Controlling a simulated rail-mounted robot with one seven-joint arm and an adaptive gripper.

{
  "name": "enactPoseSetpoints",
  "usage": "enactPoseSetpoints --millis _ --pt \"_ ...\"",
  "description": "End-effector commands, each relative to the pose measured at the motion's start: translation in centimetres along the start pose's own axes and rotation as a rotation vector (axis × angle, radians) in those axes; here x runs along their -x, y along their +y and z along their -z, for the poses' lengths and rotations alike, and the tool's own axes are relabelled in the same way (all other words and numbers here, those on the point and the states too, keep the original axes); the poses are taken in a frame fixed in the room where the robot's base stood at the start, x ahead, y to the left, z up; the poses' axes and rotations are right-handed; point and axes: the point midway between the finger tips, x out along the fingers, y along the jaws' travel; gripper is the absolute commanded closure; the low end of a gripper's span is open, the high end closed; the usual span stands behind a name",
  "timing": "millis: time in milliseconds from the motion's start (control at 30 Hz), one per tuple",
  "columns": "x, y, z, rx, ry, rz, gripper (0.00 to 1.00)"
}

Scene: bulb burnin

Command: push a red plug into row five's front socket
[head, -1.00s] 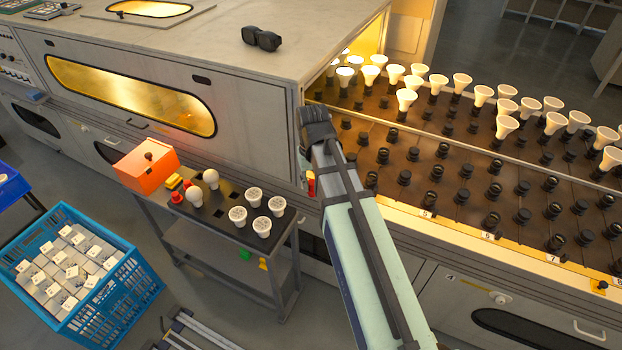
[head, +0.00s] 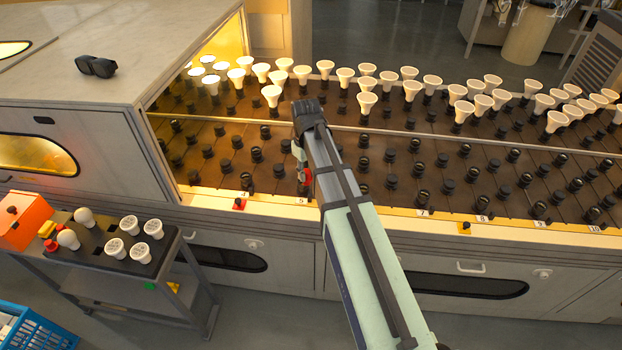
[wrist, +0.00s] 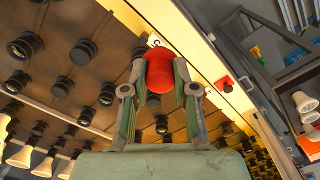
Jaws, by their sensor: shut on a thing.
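My gripper (wrist: 158,85) is shut on a red plug (wrist: 160,70), whose rounded body sits between the two fingers in the wrist view. In the head view the plug (head: 306,175) is a small red patch beside my arm, and the fingers are mostly hidden. They are over the front edge of the socket bed, just behind the label "5" (head: 301,201). Row five's front socket cannot be clearly picked out behind my gripper. Whether the plug touches a socket cannot be told.
Black sockets (head: 364,188) stand in rows on the brown bed, with white bulbs (head: 345,76) further back. A red piece (head: 239,204) lies on the yellow front ledge to the left. The oven housing (head: 110,80) and a cart (head: 100,265) are at left.

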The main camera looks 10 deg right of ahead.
Motion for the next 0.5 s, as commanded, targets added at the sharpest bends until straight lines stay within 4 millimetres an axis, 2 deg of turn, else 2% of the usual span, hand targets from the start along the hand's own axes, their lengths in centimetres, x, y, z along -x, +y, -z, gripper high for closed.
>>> enactPoseSetpoints --millis 33,200,500 --pt "0.0 0.7 1.7 0.077 0.0 0.001 0.99" --pt "-0.9 2.2 4.9 0.365 0.0 0.001 0.99" --pt "-2.1 3.8 8.3 0.739 0.0 0.0 0.99"
